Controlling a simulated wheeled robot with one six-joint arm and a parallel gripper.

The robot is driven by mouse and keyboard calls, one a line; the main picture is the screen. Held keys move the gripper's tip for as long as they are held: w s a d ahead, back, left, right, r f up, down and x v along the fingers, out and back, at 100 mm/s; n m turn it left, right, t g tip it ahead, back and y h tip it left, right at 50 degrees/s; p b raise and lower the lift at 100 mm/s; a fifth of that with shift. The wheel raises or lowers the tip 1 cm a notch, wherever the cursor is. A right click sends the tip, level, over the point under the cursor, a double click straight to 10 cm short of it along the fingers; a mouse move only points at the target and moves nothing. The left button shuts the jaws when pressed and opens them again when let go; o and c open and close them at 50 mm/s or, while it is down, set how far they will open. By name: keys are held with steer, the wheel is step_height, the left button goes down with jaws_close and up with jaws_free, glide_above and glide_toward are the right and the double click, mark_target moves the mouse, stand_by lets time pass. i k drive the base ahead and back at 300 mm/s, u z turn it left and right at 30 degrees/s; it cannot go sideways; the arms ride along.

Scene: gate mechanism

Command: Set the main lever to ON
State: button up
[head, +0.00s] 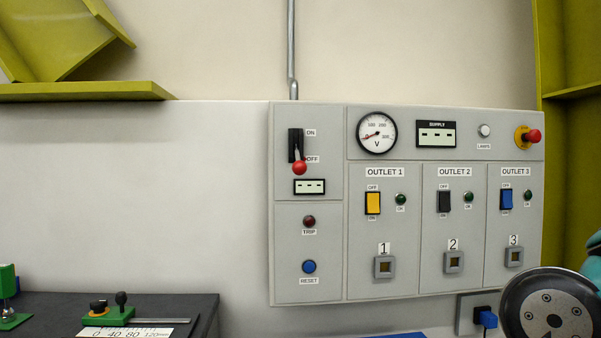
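The main lever (299,147) is on the upper left of the grey control panel (308,240) in the head view. It has a black slotted mount and a red ball knob (300,167). The knob is at the lower end, beside the OFF label (312,159); the ON label (310,132) is above it. A small display (310,187) below the lever shows only dashes. The voltmeter (377,133) needle points to the low left end of its scale.
A red emergency button (534,136) and several outlet switches are to the right on the panel. A dark workbench (196,318) is at lower left. The wall left of the panel is clear.

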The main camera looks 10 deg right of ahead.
mark_target(299, 168)
steer(key=k, duration=0.6)
steer(key=u, duration=0.7)
steer(key=i, duration=1.2)
steer(key=z, duration=0.7)
